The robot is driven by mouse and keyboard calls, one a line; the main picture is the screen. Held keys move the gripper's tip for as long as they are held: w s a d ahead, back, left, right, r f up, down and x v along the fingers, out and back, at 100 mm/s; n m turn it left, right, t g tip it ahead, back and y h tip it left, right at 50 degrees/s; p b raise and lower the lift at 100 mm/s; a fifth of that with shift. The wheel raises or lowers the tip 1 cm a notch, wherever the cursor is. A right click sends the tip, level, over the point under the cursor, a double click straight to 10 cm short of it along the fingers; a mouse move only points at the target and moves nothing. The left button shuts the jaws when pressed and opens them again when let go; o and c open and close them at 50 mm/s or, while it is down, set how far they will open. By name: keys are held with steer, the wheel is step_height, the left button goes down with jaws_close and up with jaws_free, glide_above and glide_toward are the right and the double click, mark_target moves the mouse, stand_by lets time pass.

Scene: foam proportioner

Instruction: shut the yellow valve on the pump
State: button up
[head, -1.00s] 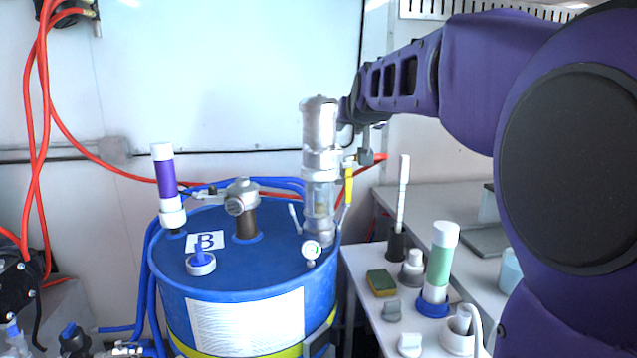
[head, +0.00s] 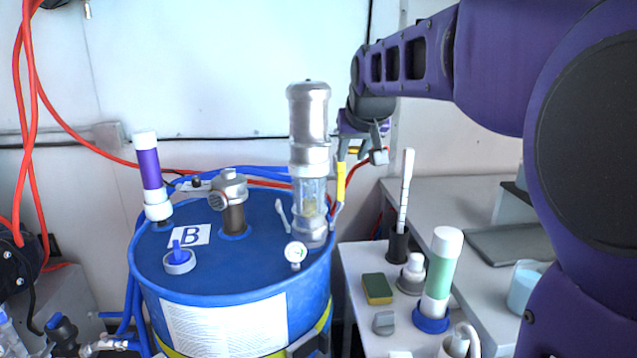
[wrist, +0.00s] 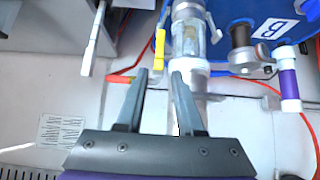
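The pump (head: 309,115) is a silver cylinder with a clear lower section, standing upright on the blue drum (head: 165,285). The yellow valve handle (head: 340,183) is on the pump's right side and points roughly up and down. In the wrist view the yellow handle (wrist: 160,47) lies just beyond my fingertips, beside the pump (wrist: 188,42). My gripper (head: 360,153) is at the upper end of the handle, to the right of the pump. In the wrist view my gripper (wrist: 158,73) is open, with nothing between its fingers. I cannot tell whether a finger touches the handle.
A pressure gauge (head: 296,252) and a grey-white lever (head: 283,215) sit by the pump's base. Red hoses (head: 75,120) run along the wall behind. A white side table (head: 350,270) at right holds a sponge (head: 377,289), a green-banded tube (head: 438,275) and a white rod (head: 405,190).

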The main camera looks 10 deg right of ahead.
mark_target(341, 182)
steer(key=x, duration=1.6)
steer(key=shift+w+f, duration=0.3)
jaws_close()
stand_by(0.6)
